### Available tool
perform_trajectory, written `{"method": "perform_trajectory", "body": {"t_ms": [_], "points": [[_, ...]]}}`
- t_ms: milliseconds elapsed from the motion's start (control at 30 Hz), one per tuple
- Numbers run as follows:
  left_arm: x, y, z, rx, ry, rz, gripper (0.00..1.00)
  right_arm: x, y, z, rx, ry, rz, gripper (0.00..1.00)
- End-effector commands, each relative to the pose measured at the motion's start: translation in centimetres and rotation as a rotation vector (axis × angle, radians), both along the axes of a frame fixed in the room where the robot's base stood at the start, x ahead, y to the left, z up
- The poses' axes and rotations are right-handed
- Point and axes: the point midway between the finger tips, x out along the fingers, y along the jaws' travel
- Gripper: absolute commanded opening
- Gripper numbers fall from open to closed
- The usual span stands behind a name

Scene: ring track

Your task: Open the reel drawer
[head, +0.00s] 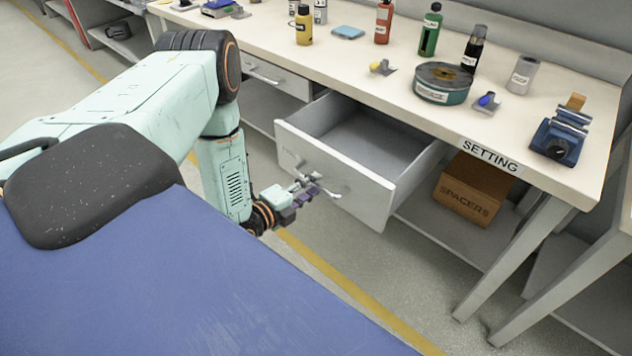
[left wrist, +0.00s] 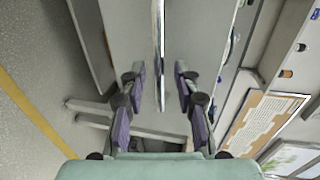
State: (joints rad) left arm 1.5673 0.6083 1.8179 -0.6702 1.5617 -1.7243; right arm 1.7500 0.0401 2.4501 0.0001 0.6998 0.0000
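The grey drawer (head: 335,175) under the workbench stands pulled out, and its visible inside looks empty. Its front carries a bar handle (head: 334,194). My left gripper (head: 309,186) is at that handle in the head view. In the left wrist view, the two fingers of my left gripper (left wrist: 161,78) are apart, with the thin bright handle bar (left wrist: 161,45) running between them and a gap on each side. The drawer front's label is too small to read. My right gripper is not in view.
The bench top (head: 340,65) holds bottles, a green round tin (head: 442,84) and a blue clamp-like tool (head: 562,137). Another drawer (head: 275,76), closed, is to the left. A SPACERS box (head: 475,188) sits on the lower shelf. Floor is clear before the drawer.

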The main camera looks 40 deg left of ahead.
Motion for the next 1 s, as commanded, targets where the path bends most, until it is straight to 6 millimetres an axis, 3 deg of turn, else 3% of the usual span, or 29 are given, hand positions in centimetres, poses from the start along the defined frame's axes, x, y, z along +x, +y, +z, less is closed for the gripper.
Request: {"method": "perform_trajectory", "body": {"t_ms": [200,433,633,1000], "points": [[-4.6,0.6,0.9,-0.002,0.001,0.008,0.32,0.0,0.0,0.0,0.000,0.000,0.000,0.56],[-7.8,0.8,1.6,-0.001,0.001,0.004,0.32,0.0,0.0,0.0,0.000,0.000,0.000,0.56],[-9.0,0.7,1.9,-0.001,-0.001,0.002,0.32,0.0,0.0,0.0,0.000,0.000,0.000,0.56],[-9.1,0.7,1.9,0.000,-0.001,0.000,0.32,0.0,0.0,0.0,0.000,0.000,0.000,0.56]]}}
